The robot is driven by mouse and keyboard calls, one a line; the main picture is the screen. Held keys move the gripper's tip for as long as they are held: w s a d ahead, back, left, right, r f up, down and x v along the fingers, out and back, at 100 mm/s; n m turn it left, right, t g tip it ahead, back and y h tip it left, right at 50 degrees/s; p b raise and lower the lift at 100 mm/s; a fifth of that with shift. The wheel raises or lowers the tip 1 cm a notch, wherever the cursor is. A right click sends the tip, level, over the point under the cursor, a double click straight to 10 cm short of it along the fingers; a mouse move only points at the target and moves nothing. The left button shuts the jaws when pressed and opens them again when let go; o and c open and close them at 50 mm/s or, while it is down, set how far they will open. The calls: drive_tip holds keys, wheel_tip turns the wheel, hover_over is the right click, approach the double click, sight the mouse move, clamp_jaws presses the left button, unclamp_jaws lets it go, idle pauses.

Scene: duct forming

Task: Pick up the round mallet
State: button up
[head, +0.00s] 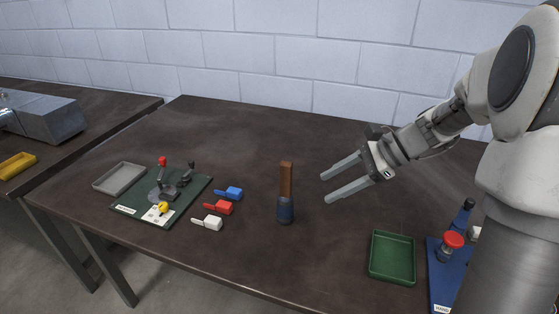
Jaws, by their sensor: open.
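The round mallet (286,194) is in the middle of the dark table. It has a dark blue round head at the near end and a brown handle pointing toward the back of the table. My gripper (323,189) is to the right of the mallet, with its two grey fingers spread and pointing left toward it. The fingers are open and empty, apart from the mallet. I cannot tell their exact height above the table.
Blue (229,193), red (222,208) and white (208,222) small pieces lie left of the mallet. Beyond them are a green board (191,204) with levers and a grey tray (118,177). A green tray (393,257) and blue board (440,284) are at right. The back middle is clear.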

sight(280, 172)
drive_tip(key=w+d+m+t+y, duration=0.3)
drive_tip(key=w+m, duration=0.2)
drive_tip(key=w, duration=0.1)
drive_tip(key=shift+a+r+b+x, duration=0.15)
drive_tip(key=shift+b+x, duration=0.35)
drive_tip(key=shift+x, duration=2.4)
drive_tip(key=shift+r+b+x, duration=0.15)
drive_tip(key=shift+b+x, duration=0.3)
drive_tip(key=shift+x, duration=2.45)
drive_tip(key=shift+a+r+b+x, duration=0.15)
drive_tip(key=shift+b+x, duration=0.35)
drive_tip(key=shift+x, duration=2.35)
drive_tip(key=shift+d, duration=0.15)
clamp_jaws()
